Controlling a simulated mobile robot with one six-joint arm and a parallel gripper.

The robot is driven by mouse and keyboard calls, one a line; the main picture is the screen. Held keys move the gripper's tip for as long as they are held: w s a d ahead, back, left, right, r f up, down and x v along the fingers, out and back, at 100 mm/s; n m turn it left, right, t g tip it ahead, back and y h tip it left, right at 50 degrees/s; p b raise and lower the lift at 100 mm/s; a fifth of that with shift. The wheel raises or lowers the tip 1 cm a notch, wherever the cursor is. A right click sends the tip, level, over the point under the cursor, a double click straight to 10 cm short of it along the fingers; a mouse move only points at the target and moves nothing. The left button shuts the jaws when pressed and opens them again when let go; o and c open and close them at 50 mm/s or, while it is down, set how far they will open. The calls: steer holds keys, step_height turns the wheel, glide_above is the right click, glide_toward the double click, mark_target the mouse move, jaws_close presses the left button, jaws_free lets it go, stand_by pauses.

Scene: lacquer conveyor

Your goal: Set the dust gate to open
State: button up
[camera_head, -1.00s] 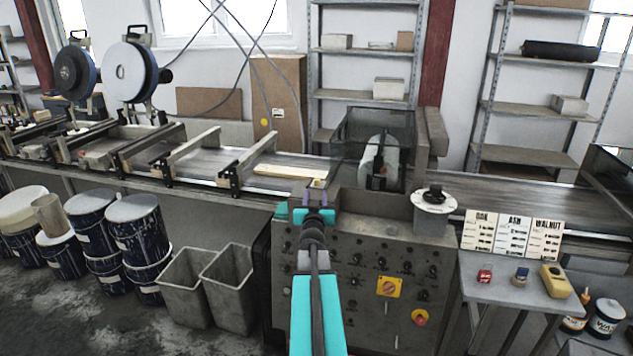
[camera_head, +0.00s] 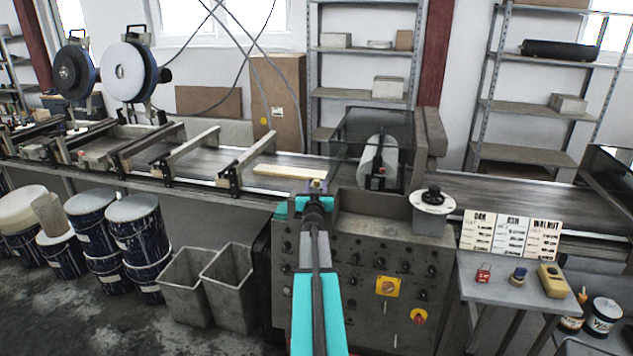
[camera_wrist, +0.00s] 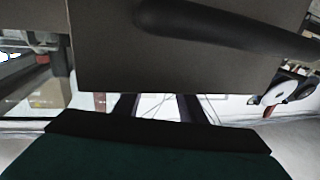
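My gripper (camera_head: 318,186) is beyond the top left corner of the grey control cabinet, close to the conveyor. In the wrist view its two dark fingers (camera_wrist: 158,108) stand apart, with nothing seen between them. A grey-brown plate (camera_wrist: 180,60) fills the upper middle of that view, with a thick dark bar (camera_wrist: 225,27) across it. I cannot tell whether this plate or bar belongs to the dust gate. In the head view I cannot make out the gate or its setting for sure; my arm hides part of the cabinet front.
A pale wooden strip (camera_head: 290,171) lies on the conveyor left of my gripper. A dark clear-sided hood (camera_head: 350,128) stands right behind it. The cabinet (camera_head: 375,240) has knobs and a round dial (camera_head: 433,198). Sample cards (camera_head: 511,235) stand on a side table (camera_head: 500,277).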

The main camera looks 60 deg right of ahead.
mark_target(316, 183)
steer(key=shift+x, duration=1.65)
steer(key=shift+a, duration=0.1)
jaws_close()
